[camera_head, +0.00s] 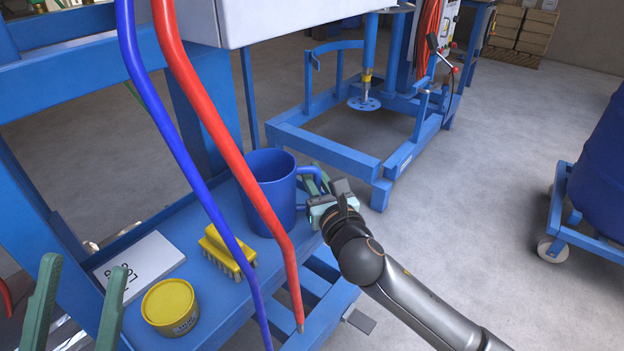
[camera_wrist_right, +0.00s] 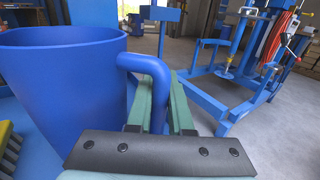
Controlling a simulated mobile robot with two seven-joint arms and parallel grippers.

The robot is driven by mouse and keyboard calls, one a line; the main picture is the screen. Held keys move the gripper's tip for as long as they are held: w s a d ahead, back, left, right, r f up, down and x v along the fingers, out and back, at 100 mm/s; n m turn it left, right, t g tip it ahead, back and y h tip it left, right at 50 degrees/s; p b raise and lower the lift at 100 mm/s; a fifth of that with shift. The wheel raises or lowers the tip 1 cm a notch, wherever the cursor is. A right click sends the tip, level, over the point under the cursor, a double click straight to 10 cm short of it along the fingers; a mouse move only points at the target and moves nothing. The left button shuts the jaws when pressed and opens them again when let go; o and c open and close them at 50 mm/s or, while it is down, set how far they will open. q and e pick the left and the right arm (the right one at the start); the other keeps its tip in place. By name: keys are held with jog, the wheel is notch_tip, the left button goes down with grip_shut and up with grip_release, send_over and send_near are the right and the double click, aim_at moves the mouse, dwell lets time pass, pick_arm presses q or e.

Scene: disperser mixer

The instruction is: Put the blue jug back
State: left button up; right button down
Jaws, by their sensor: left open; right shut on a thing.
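The blue jug (camera_head: 268,188) stands upright on, or just over, the blue shelf (camera_head: 222,316); I cannot tell whether its base touches. Its handle (camera_head: 314,176) points right, towards my right gripper (camera_head: 318,180). In the right wrist view the jug (camera_wrist_right: 62,88) fills the left side, and the green fingers of my right gripper (camera_wrist_right: 165,100) are shut on its handle (camera_wrist_right: 150,68). My left gripper (camera_head: 78,305) shows at the lower left of the head view, with its two green fingers apart and nothing between them.
A yellow brush (camera_head: 226,250), a yellow tin (camera_head: 170,306) and a white notebook (camera_head: 138,266) lie on the shelf left of the jug. A red hose (camera_head: 222,135) and a blue hose (camera_head: 165,120) hang in front. The disperser stand (camera_head: 330,152) is behind.

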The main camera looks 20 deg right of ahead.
jog(key=shift+r, duration=0.1)
jog(key=c, duration=0.8)
grip_release()
